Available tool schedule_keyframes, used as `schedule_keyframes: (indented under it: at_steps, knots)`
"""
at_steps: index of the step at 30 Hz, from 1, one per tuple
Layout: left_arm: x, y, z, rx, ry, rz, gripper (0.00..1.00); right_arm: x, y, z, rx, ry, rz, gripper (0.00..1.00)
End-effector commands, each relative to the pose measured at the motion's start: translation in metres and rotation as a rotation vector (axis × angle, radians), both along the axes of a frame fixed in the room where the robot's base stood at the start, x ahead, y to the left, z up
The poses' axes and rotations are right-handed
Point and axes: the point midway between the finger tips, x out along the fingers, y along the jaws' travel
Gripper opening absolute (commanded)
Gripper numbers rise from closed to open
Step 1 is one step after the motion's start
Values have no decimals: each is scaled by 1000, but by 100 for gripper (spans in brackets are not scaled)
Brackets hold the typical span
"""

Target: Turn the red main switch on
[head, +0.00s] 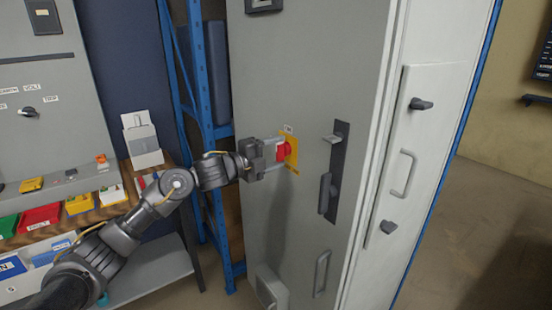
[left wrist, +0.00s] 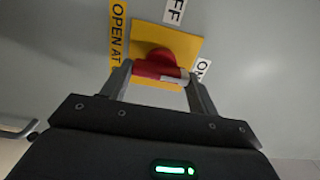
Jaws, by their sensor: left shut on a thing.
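The red main switch (head: 283,152) sits on a yellow plate (head: 292,146) on the grey cabinet door (head: 300,60). In the left wrist view the red switch (left wrist: 160,66) has a handle with a whitish mark near its right end, and its yellow plate (left wrist: 190,45) lies behind it. Labels ending in "FF" (left wrist: 175,10) and starting "O" (left wrist: 203,70) stand above and to the right of the switch. My left gripper (head: 277,155) reaches the switch from the left; its fingers (left wrist: 160,85) are shut on the red handle, one at each end. My right gripper is not in view.
A dark door handle (head: 326,190) and a pale pull handle (head: 321,273) stick out to the right of the switch. A blue rack (head: 205,100) and a workbench with coloured bins (head: 40,218) stand to the left. Floor shows free at far right.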

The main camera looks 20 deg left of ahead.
Motion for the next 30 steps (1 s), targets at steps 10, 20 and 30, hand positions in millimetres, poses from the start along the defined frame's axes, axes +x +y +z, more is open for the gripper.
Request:
schedule_keyframes:
  at_steps: [10,20,30]
  knots:
    - [-1,-1,-2,27,-16,-2,37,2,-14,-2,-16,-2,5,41]
    - [-1,-1,-2,26,-15,-3,72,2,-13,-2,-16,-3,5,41]
    - [0,0,-1,24,-17,-1,82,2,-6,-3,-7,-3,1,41]
